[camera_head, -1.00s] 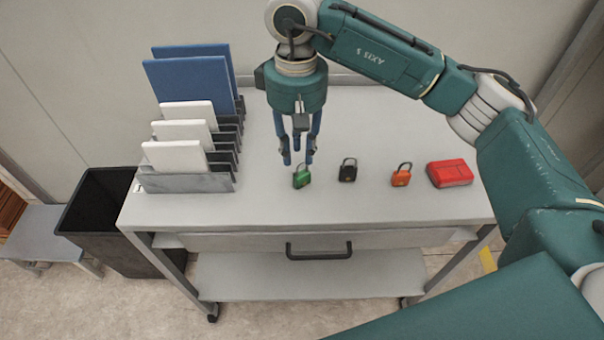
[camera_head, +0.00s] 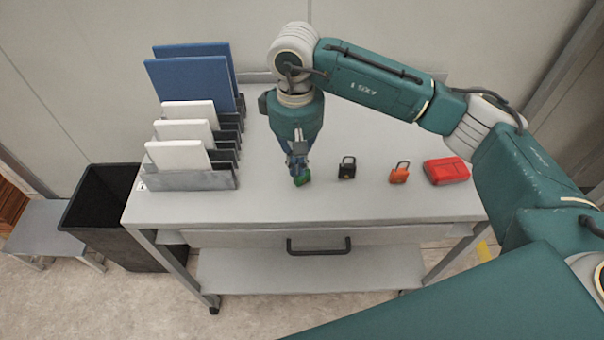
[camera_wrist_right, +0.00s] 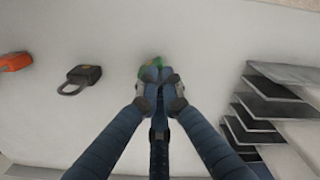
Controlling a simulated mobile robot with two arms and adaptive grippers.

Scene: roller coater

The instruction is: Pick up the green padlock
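The green padlock (camera_head: 303,181) is at the front middle of the grey cart top, mostly covered by my right gripper's fingers. In the right wrist view, a bit of the green padlock (camera_wrist_right: 150,70) shows just beyond the fingertips. My right gripper (camera_head: 299,171) points down at it. In the right wrist view, the fingers of my right gripper (camera_wrist_right: 162,88) are drawn together at the padlock's top. They look shut on it; the shackle is hidden. The padlock looks at or very near the cart top. My left gripper is not in view.
A black padlock (camera_head: 347,168), an orange padlock (camera_head: 399,173) and a red case (camera_head: 446,171) stand in a row to the right. A grey rack (camera_head: 190,181) with white and blue panels stands at the left. A black bin (camera_head: 98,215) is beside the cart (camera_head: 390,208).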

